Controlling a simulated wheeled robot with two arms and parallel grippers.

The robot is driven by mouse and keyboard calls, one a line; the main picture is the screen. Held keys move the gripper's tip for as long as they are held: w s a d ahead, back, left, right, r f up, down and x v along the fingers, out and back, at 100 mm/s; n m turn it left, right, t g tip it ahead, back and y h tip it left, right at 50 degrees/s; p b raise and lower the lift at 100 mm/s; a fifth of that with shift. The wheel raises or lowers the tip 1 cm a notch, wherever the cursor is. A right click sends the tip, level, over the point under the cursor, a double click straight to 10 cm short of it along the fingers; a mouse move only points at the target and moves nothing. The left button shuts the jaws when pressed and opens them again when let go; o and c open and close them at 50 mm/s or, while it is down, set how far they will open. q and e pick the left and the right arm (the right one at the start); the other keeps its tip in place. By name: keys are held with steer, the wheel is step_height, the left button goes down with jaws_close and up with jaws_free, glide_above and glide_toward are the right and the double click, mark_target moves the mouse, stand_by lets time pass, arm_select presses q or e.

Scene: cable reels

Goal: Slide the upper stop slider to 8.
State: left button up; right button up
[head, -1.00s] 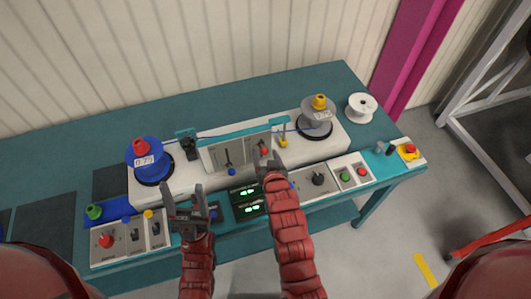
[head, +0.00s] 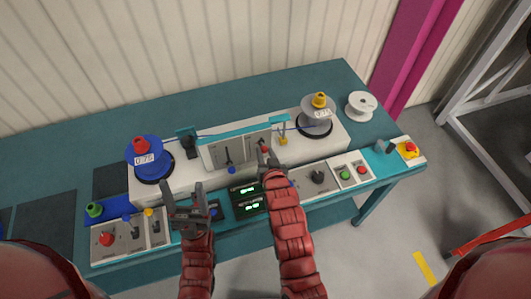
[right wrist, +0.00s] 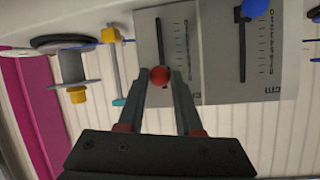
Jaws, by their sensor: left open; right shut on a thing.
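The slider panel (head: 240,151) stands upright on the white machine. It has two slots with scales. A red knob (head: 264,148) sits on the right slot in the head view and a blue knob (head: 231,170) on the left one. In the right wrist view, which looks upside down, the red knob (right wrist: 160,75) is between my right fingertips (right wrist: 159,82) and the blue knob (right wrist: 256,9) is at the top edge. My right gripper (head: 266,160) is shut on the red knob. My left gripper (head: 187,204) is open and empty over the front controls. The scale numbers are too small to read.
A blue reel (head: 146,156) stands left of the panel and a grey reel (head: 316,118) with a yellow cap right of it. A small yellow part (head: 283,141) is close beside the panel. Green displays (head: 248,199) and buttons line the front. An empty white spool (head: 361,106) stands far right.

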steer(key=shift+r, duration=0.15)
jaws_close()
steer(key=shift+r, duration=0.35)
steer(key=o, duration=1.1)
jaws_free()
steer(key=shift+c, duration=0.2)
